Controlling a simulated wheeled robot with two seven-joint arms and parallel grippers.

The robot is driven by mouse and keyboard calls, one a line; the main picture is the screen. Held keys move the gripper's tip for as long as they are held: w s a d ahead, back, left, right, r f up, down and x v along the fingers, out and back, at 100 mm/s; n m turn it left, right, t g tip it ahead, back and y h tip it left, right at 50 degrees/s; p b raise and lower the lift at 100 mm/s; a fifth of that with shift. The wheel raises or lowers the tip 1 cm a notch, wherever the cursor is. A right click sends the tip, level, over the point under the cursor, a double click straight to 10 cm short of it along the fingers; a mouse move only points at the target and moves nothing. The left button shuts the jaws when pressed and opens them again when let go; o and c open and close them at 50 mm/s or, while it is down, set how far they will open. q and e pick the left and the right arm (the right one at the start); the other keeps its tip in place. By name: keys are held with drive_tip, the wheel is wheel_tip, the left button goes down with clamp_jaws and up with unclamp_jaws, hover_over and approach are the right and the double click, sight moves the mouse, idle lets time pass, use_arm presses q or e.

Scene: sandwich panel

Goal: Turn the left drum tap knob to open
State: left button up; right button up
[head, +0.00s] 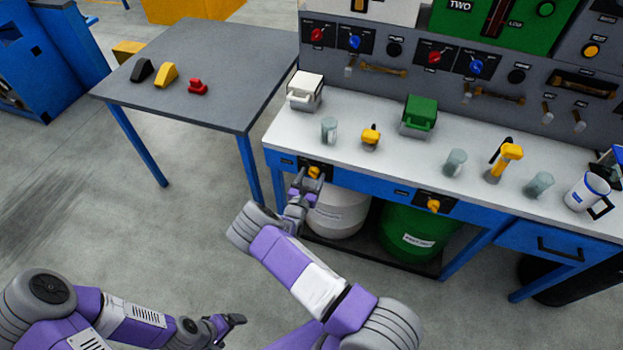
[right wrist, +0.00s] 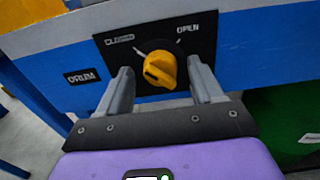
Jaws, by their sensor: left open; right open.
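The left drum tap knob (head: 314,171) is yellow and sits on a black plate on the blue front rail of the bench. In the right wrist view the knob (right wrist: 161,69) is between "CLOSED" on the left and "OPEN" on the right of its plate. A dark mark shows at its lower left. My right gripper (head: 304,179) is at this knob. Its jaws (right wrist: 161,68) are open, one finger on each side, with visible gaps to the knob. My left gripper (head: 234,321) is open and empty, low over the floor, away from the bench.
A second yellow knob (head: 433,205) is further right on the rail. Below stand a white drum (head: 338,212) and a green drum (head: 405,232). Cups and small devices stand on the white bench top (head: 350,105). A grey table (head: 215,65) is at the left.

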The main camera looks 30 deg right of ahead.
drive_tip(key=shift+d, duration=0.15)
drive_tip(key=c, duration=1)
drive_tip(key=shift+c, duration=0.3)
drive_tip(key=shift+m, duration=0.4)
drive_tip(key=m+p, duration=0.1)
drive_tip(key=m, duration=0.2)
drive_tip(key=shift+m+p, duration=0.3)
drive_tip(key=m+p, duration=0.1)
drive_tip(key=m, duration=0.3)
drive_tip(key=shift+m, duration=0.3)
drive_tip(key=m+p, duration=0.1)
drive_tip(key=m, duration=0.3)
drive_tip(key=shift+m, duration=0.3)
drive_tip(key=shift+m+p, duration=0.3)
drive_tip(key=shift+m, duration=1.9)
